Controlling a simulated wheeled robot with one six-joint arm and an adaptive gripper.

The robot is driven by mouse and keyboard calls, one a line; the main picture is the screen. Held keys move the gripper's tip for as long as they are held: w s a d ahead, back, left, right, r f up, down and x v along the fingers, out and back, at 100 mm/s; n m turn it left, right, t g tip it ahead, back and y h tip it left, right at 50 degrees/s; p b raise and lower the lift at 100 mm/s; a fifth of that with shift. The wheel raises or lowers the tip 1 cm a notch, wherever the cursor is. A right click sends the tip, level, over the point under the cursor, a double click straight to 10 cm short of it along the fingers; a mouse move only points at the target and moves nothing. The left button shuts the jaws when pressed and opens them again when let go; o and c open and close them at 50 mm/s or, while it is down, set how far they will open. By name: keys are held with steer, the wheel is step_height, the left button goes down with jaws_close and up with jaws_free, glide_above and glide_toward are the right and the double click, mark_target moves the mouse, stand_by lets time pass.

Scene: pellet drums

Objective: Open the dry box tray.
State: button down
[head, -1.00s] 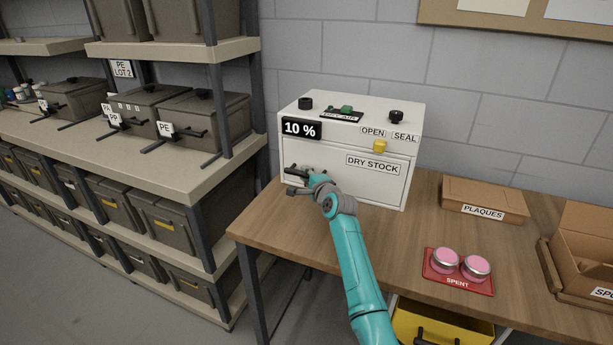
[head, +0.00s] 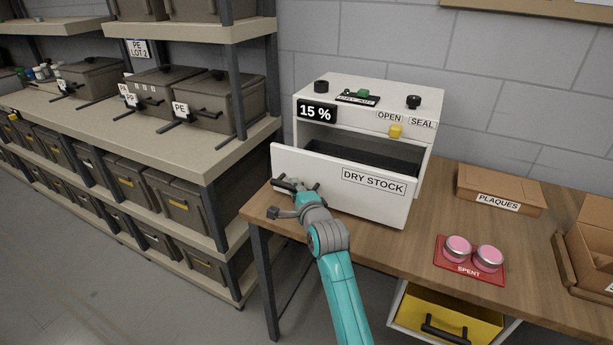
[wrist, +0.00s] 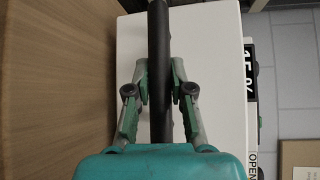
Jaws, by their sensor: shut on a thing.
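The white dry box (head: 355,92) stands on the wooden table against the wall. Its display reads 15 %, and a yellow knob (head: 395,131) sits between the OPEN and SEAL labels, nearer OPEN. The tray (head: 345,165), with its DRY STOCK front, is pulled part way out, showing a dark interior behind the front panel. My gripper (head: 292,188) is at the left part of the tray front. In the wrist view, my gripper (wrist: 160,85) is shut on the dark bar handle (wrist: 158,45), with a finger on each side.
A red SPENT mat (head: 469,268) with two pink-topped tins lies to the right. A PLAQUES box (head: 499,190) and an open cardboard box (head: 595,245) are farther right. A yellow bin (head: 450,318) is below the table. Shelves with grey bins (head: 205,105) stand left.

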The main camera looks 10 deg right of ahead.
steer(key=shift+s+a, duration=0.6)
steer(key=shift+s, duration=0.25)
steer(key=shift+s+a, duration=0.6)
steer(key=shift+s, duration=0.2)
steer(key=shift+s+a, duration=0.6)
steer(key=shift+s, duration=0.25)
steer(key=c, duration=1)
jaws_free()
steer(key=v, duration=1.2)
